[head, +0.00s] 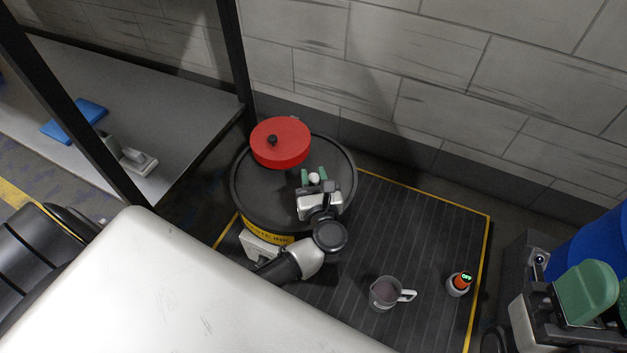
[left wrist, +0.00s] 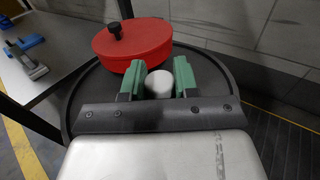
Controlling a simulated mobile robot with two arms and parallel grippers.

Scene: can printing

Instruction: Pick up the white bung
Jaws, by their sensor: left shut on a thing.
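The white bung (head: 314,179) is a small, pale, rounded piece above the top of a black drum (head: 262,200). My left gripper (head: 314,176) has green fingers and is shut on the bung, one finger on each side. The left wrist view shows the white bung (left wrist: 159,84) between the two green fingertips (left wrist: 158,80); its underside is hidden. I cannot tell whether it is clear of the drum top. At the right edge of the head view, a green finger of my right gripper (head: 587,292) shows only in part.
A red round container (head: 281,143) with a black knob sits on the drum's far side. A grey mug (head: 386,293) and a small orange-topped device (head: 459,284) stand on the dark yellow-edged mat (head: 430,235). A grey table (head: 190,100) with blue items is at left.

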